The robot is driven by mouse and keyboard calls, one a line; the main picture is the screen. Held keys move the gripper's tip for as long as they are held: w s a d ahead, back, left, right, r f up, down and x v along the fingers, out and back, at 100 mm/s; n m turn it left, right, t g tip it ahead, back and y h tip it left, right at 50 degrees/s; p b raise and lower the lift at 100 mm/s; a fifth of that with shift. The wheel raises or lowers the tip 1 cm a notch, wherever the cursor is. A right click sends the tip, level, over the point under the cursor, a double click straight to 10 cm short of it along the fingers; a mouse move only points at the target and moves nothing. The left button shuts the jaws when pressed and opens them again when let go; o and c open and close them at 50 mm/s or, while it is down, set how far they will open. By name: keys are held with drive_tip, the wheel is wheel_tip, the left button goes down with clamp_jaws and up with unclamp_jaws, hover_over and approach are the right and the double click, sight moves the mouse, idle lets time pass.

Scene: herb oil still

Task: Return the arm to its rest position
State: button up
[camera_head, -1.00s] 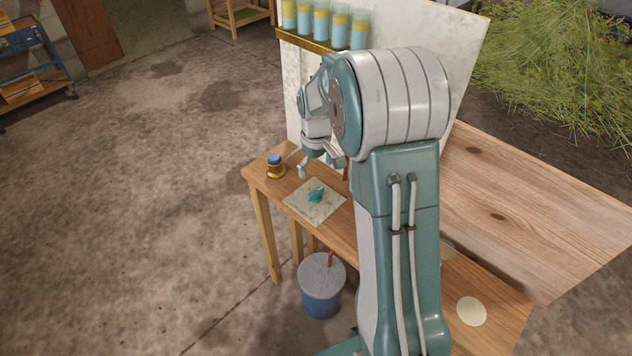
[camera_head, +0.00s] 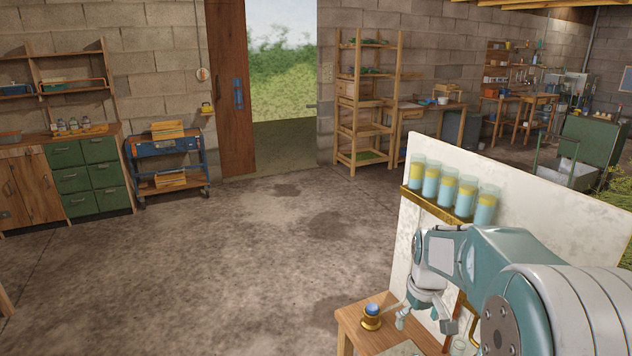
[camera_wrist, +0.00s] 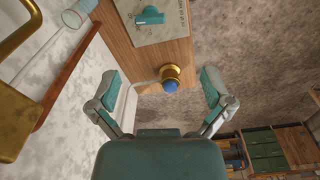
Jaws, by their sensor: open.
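My gripper (camera_head: 424,320) is open and empty, above the left end of the wooden work table (camera_head: 352,318). In the wrist view its two fingers (camera_wrist: 160,92) are spread wide with nothing held between them. A brass cup with a blue top (camera_head: 371,316) stands on the table, left of the gripper. In the wrist view the brass cup (camera_wrist: 171,74) shows beyond the fingertips, apart from them. My arm reaches in from the lower right of the head view and hides much of the table.
A pale upright panel (camera_head: 540,205) with a brass rack (camera_head: 432,205) of several tubes stands close behind my arm. In the wrist view a teal piece (camera_wrist: 150,15) lies on a pale mat (camera_wrist: 172,32). The floor (camera_head: 240,270) left of the table is open.

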drive_tip(key=s+a+r+m+t, duration=0.1)
drive_tip(key=s+a+r, duration=0.3)
drive_tip(key=s, duration=0.7)
drive_tip(key=s+a+r+m+t, duration=0.1)
drive_tip(key=s+a+r+t, duration=0.3)
drive_tip(key=s, duration=0.8)
wheel_tip(320, 180, up, 2)
drive_tip(key=shift+s+a+r, duration=0.15)
drive_tip(key=shift+s+a, duration=0.05)
drive_tip(key=shift+a, duration=0.15)
